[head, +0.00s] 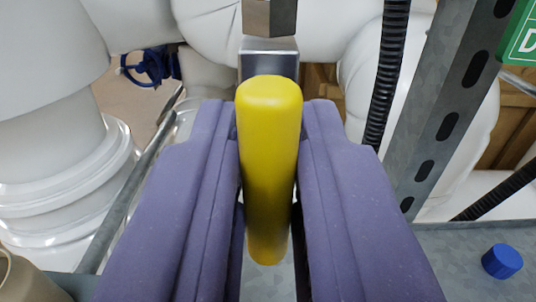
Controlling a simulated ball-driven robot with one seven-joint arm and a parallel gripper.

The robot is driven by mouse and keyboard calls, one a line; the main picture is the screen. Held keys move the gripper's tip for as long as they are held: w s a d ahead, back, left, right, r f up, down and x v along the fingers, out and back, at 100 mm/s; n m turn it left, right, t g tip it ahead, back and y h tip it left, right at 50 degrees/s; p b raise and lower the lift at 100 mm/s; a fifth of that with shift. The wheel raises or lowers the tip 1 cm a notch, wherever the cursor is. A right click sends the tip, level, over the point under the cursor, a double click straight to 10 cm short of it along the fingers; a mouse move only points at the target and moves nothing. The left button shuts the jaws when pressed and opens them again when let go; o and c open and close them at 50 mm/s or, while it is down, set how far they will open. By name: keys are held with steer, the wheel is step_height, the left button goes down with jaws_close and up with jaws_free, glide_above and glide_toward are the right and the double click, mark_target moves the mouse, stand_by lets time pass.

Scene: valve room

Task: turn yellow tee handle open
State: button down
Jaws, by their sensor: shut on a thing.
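The yellow tee handle (268,150) stands in the middle of the head view as a rounded bar, its long side running up and down the picture. A metal stem (268,58) shows just behind its upper end. My gripper (270,165) has its two purple fingers on the left and right sides of the bar, shut on it. The lower end of the bar lies between the fingers. The valve body behind the handle is mostly hidden.
Large white pipes (50,150) fill the left and back. A slotted metal upright (445,110) and a black ribbed hose (388,70) stand at the right. A blue handwheel (148,66) is at back left, a blue cap (502,261) at lower right, and a green sign (522,40) at upper right.

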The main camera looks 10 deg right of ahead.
steer(key=shift+s+f, duration=0.1)
steer(key=shift+f, duration=0.05)
steer(key=c, duration=1.1)
jaws_free()
steer(key=shift+c, duration=0.2)
steer(key=p+v, duration=0.2)
steer(key=v, duration=0.5)
steer(key=shift+s, duration=0.35)
steer(key=shift+s, duration=0.1)
